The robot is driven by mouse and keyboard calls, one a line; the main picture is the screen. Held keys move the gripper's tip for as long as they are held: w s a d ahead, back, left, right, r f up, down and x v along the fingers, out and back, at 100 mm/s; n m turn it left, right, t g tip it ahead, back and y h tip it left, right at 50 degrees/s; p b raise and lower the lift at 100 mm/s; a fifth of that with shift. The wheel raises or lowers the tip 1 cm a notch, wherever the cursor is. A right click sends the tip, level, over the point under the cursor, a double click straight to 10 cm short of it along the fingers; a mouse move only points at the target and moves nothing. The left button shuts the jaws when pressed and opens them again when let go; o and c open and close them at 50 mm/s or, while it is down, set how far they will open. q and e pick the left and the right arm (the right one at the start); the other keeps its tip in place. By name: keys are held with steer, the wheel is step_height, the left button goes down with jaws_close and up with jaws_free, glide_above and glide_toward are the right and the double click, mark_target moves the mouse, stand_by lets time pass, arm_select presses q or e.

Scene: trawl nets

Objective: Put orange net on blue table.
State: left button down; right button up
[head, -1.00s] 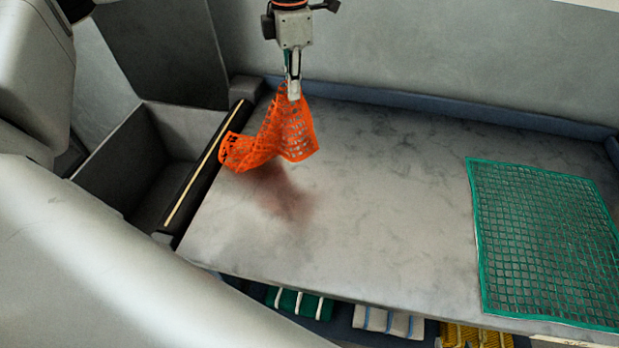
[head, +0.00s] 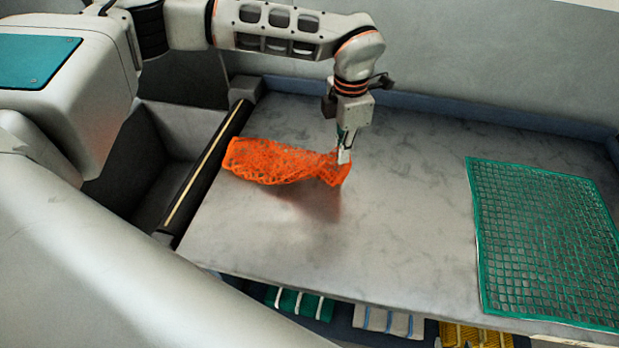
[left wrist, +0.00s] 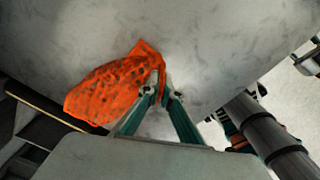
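The orange net (head: 270,162) is bunched and stretched sideways above the left part of the table, with a shadow below it. My left gripper (head: 345,155) is shut on its right end, and the rest trails to the left. In the left wrist view the net (left wrist: 105,90) hangs from between the two fingertips (left wrist: 160,93). The table (head: 400,240) has a mottled grey top with a blue raised border (head: 450,108) along the back. I cannot tell whether the net's lower parts touch the top. My right gripper is not in view.
A green net (head: 545,240) lies flat on the right of the table. A dark bar with a pale strip (head: 208,165) runs along the left edge, beside a grey bin (head: 180,125). Rolled nets (head: 300,302) sit below the front edge. The table's middle is clear.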

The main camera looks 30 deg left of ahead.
arm_select(q)
steer(key=d+f, duration=0.3)
steer(key=d, duration=0.1)
steer(key=s+d+f, duration=0.1)
steer(key=d+f, duration=0.2)
steer(key=f, duration=0.1)
steer(key=d+f, duration=0.3)
steer(key=d, duration=0.1)
steer(key=shift+s+d+f, duration=0.2)
steer(key=shift+d+f, duration=0.15)
steer(key=shift+f, duration=0.05)
steer(key=c, duration=1.9)
jaws_free()
steer(key=shift+s+d+r, duration=0.1)
steer(key=shift+d+r, duration=0.6)
steer(key=shift+r, duration=0.95)
steer(key=shift+s+d+r, duration=0.1)
steer(key=shift+d+r, duration=0.6)
steer(key=shift+r, duration=1)
steer(key=shift+s+d+r, duration=0.1)
steer(key=shift+d+r, duration=0.6)
steer(key=shift+r, duration=0.95)
